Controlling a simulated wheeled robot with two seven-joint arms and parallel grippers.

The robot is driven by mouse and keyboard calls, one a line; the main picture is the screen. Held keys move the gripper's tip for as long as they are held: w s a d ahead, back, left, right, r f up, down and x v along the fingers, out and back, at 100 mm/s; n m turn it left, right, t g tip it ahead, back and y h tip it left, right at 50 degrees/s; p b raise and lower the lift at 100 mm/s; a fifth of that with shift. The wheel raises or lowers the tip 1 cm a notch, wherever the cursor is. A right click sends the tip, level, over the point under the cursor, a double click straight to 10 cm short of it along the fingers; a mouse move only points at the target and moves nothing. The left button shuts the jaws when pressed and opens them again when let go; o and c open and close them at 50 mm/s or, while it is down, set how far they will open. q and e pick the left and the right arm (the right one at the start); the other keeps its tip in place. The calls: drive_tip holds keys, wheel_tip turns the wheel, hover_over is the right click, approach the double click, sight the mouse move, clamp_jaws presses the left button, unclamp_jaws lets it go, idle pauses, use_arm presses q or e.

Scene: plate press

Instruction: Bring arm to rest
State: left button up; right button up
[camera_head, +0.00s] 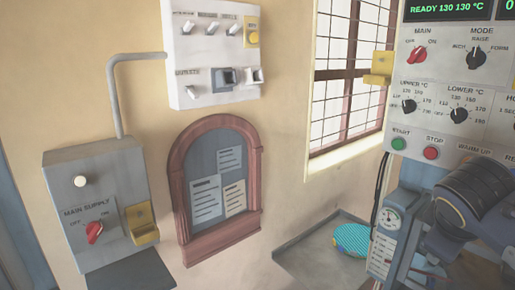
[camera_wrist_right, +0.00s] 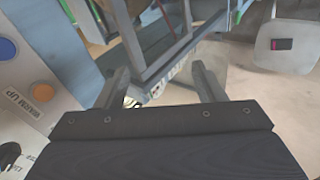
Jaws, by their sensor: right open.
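In the right wrist view my right gripper (camera_wrist_right: 162,82) is open, its two grey fingers apart with nothing between them. The press control panel (camera_wrist_right: 40,65), with an orange WARM UP button (camera_wrist_right: 42,92) and a blue button (camera_wrist_right: 7,48), is close on the left of that view. In the head view my dark right arm (camera_head: 472,205) is at the lower right, in front of the lower part of the press control panel (camera_head: 440,95). Its fingers cannot be made out there. My left gripper is in neither view.
A grey main supply box (camera_head: 65,165) with a red switch and a white switch panel (camera_head: 213,50) are on the wall. A grey tray (camera_head: 300,265) holds a teal patterned disc (camera_head: 352,240). Grey frame bars (camera_wrist_right: 165,60) lie beyond the fingers in the wrist view.

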drive_tip(key=s+a+f+m+y, duration=0.4)
drive_tip(key=s+a+f, duration=0.3)
drive_tip(key=f, duration=0.3)
drive_tip(key=s+a+f+m+y, duration=0.4)
drive_tip(key=s+a+f, duration=0.3)
drive_tip(key=s+f, duration=0.2)
drive_tip(key=shift+f+y, duration=0.4)
drive_tip(key=shift+y, duration=0.1)
